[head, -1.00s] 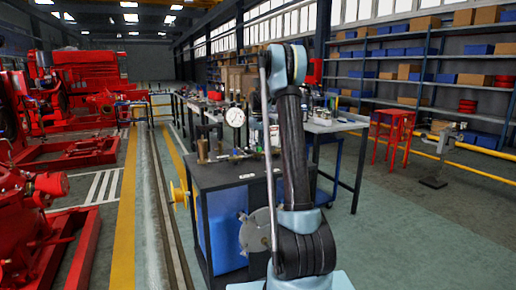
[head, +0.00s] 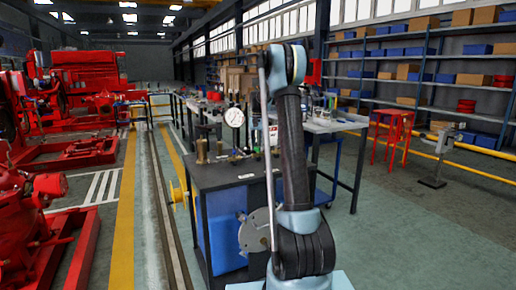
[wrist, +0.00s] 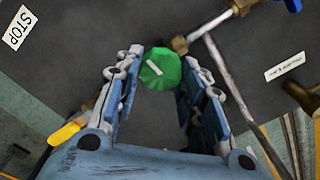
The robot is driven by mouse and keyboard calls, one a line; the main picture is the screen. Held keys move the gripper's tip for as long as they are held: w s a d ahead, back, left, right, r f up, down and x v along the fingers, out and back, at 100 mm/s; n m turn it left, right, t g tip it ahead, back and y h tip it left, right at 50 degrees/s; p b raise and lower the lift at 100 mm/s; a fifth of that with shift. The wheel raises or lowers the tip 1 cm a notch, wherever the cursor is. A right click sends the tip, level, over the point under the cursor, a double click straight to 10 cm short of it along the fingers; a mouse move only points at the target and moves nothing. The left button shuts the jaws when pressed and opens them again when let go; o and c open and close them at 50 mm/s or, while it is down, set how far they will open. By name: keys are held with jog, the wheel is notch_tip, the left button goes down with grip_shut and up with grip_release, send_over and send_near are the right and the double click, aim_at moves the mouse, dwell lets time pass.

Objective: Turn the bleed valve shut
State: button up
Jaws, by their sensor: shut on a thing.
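The bleed valve appears as a green faceted knob (wrist: 160,70) with a white mark across its top, in the upper middle of the wrist view. My gripper (wrist: 161,62) has one blue-grey finger on each side of the knob and is shut on it. A brass fitting and grey pipe (wrist: 212,55) run beside the knob to the right. In the head view my own arm covers part of the bench, and my gripper cannot be made out there.
The dark bench (head: 232,176) carries a round white gauge (head: 234,117) and brass fittings (head: 201,150). In the wrist view a STOP label (wrist: 18,27) lies at left and a blue handle (wrist: 292,5) at upper right. Red pumpsets (head: 75,125) stand left.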

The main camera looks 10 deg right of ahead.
aim_at(258, 147)
jog(key=shift+m, duration=0.5)
dwell(0.3)
jog(key=o, duration=1)
jog(key=shift+o, duration=0.2)
notch_tip(258, 147, up, 12)
